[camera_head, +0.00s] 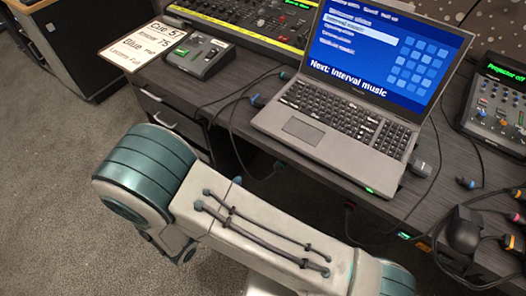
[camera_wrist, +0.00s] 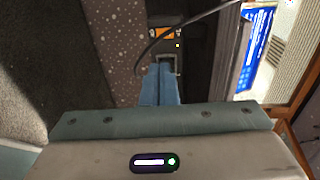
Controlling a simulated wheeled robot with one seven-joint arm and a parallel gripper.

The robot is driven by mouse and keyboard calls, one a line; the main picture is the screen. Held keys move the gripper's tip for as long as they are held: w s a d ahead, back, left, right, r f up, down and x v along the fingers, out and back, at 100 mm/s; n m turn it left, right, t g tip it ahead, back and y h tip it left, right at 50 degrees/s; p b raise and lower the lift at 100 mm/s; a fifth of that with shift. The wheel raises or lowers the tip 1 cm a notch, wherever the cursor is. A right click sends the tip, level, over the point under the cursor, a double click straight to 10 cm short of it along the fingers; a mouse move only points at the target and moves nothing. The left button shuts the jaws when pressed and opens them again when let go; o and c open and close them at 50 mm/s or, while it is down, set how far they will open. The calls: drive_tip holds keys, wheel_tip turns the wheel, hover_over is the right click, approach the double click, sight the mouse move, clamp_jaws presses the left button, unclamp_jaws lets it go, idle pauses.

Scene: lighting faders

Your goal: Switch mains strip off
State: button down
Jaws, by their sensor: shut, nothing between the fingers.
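My gripper (camera_wrist: 160,70) is shut and empty in the wrist view, its two blue-grey fingers side by side. Just beyond the fingertips is a dark unit (camera_wrist: 164,48) with an orange patch, a small yellow light and a grey-framed part; it may be the mains strip, but I cannot tell for certain. The fingertips overlap the lower edge of the grey-framed part (camera_wrist: 174,58); whether they touch it is unclear. A dark cable curves over the unit. In the head view my gripper is out of sight, and I cannot make out a mains strip or its switch state.
A laptop (camera_head: 319,126) stands open on the dark desk (camera_head: 232,95). A fader console (camera_head: 262,22), a small control box (camera_head: 200,55), a cue card (camera_head: 145,45) and a right-hand console (camera_head: 497,105) surround it. Loose cables hang near the front edge. Carpet (camera_head: 55,150) is clear at left.

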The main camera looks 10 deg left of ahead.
drive_tip(key=b+x, duration=0.2)
drive_tip(key=x, duration=1.2)
drive_tip(key=shift+d, duration=0.1)
